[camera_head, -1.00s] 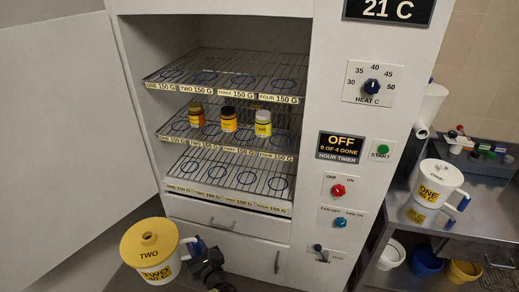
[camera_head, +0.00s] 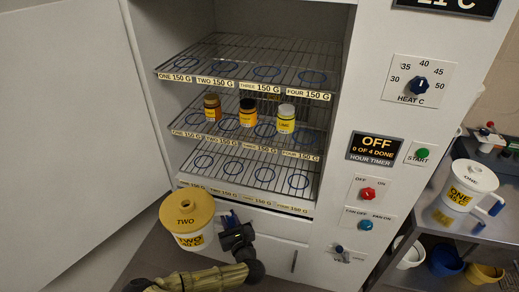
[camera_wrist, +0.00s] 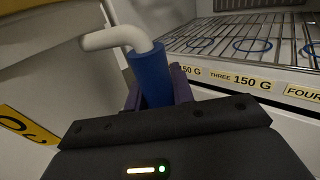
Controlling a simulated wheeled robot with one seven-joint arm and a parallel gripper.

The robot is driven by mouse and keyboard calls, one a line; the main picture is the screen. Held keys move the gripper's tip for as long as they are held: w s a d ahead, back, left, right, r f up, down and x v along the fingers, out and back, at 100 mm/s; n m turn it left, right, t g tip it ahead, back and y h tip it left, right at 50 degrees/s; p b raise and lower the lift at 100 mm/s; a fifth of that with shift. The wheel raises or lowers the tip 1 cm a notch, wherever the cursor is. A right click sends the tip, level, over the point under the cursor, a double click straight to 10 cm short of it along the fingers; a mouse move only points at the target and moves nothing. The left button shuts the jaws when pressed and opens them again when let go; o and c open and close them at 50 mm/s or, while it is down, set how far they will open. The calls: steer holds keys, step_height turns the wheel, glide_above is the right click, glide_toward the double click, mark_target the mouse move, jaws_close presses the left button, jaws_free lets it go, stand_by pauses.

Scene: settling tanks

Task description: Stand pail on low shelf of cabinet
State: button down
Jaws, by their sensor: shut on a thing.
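The pail (camera_head: 187,215) is white with a yellow lid and a label reading TWO 40 C. My gripper (camera_head: 230,222) is shut on its blue handle, which also shows in the wrist view (camera_wrist: 149,75). The pail is upright, held in front of the cabinet (camera_head: 335,185) near its left front edge. The low shelf (camera_head: 232,187) is a wire rack with blue rings and a label strip along its front. It is empty. In the wrist view the shelf (camera_wrist: 240,55) lies beyond the handle to the right.
Three small jars (camera_head: 248,113) stand on the middle shelf. The top shelf (camera_head: 240,65) is empty. The cabinet door (camera_head: 75,120) stands open at the left. A second pail (camera_head: 465,188), marked ONE, stands on the steel bench at the right. Drawers lie below the low shelf.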

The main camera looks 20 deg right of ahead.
steer(key=s+d+m+h+b, duration=0.2)
steer(key=d+h+b, duration=0.1)
steer(key=d+b, duration=0.5)
steer(key=s+d+m+g+h+b, duration=0.1)
steer(key=s+d+m+h+b, duration=0.1)
steer(key=d+b, duration=0.6)
steer(key=s+d+h, duration=0.1)
steer(key=d+h, duration=0.1)
steer(key=d, duration=0.2)
steer(key=shift+d+f+m, duration=0.15)
steer(key=shift+d+m, duration=0.15)
steer(key=shift+b, duration=0.3)
